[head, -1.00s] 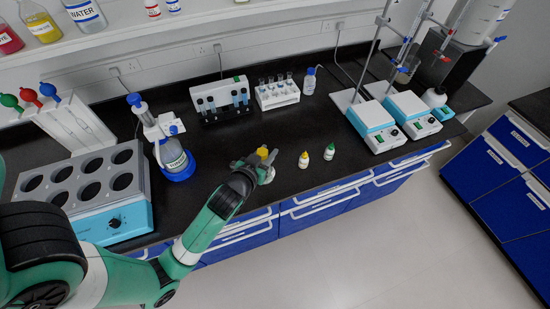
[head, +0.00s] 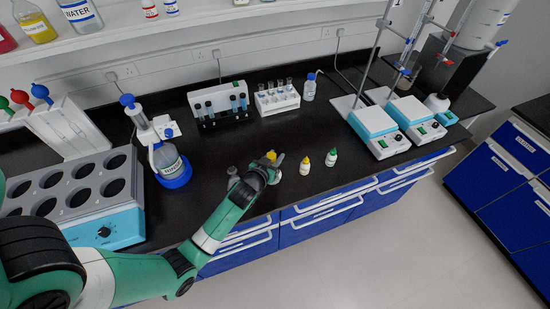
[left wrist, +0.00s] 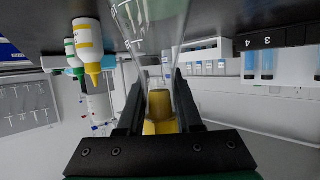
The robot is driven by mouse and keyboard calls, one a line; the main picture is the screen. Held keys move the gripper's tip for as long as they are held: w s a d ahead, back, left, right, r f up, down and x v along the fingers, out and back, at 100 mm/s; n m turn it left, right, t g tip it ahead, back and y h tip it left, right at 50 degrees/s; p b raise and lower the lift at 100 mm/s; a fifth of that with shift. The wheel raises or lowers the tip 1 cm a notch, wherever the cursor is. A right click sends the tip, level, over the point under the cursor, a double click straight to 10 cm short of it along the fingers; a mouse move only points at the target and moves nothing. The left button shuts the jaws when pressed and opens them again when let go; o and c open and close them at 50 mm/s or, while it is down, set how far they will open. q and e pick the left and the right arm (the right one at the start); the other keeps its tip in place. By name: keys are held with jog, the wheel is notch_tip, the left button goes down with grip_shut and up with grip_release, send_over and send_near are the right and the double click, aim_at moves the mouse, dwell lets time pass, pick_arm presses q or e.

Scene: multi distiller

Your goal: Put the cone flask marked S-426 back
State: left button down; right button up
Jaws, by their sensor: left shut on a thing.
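My left gripper (head: 268,168) is at the front middle of the black bench. It is shut on the neck of a clear glass cone flask, just below its yellow stopper (head: 271,156). In the left wrist view the fingers (left wrist: 160,108) stand on both sides of the neck and amber stopper. The flask's clear glass body (left wrist: 150,30) widens toward the top of that upside-down picture. The arm and fingers hide most of the flask in the head view. No S-426 marking is readable. My right gripper is not in view.
Yellow-capped (head: 305,166) and green-capped (head: 331,157) dropper bottles stand close to the gripper's right. Tube racks (head: 278,101) are behind; stirrer plates (head: 375,121) are right.

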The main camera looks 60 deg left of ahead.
pick_arm(q)
jog(key=shift+r, duration=0.1)
jog(key=c, duration=0.6)
grip_release()
jog(key=shift+f, duration=0.2)
jog(key=shift+r, duration=0.3)
jog(key=p+v, duration=0.2)
jog(key=v, duration=1)
jog(key=shift+f+p, duration=0.1)
jog(key=shift+p, duration=0.2)
jog(key=shift+a, duration=0.1)
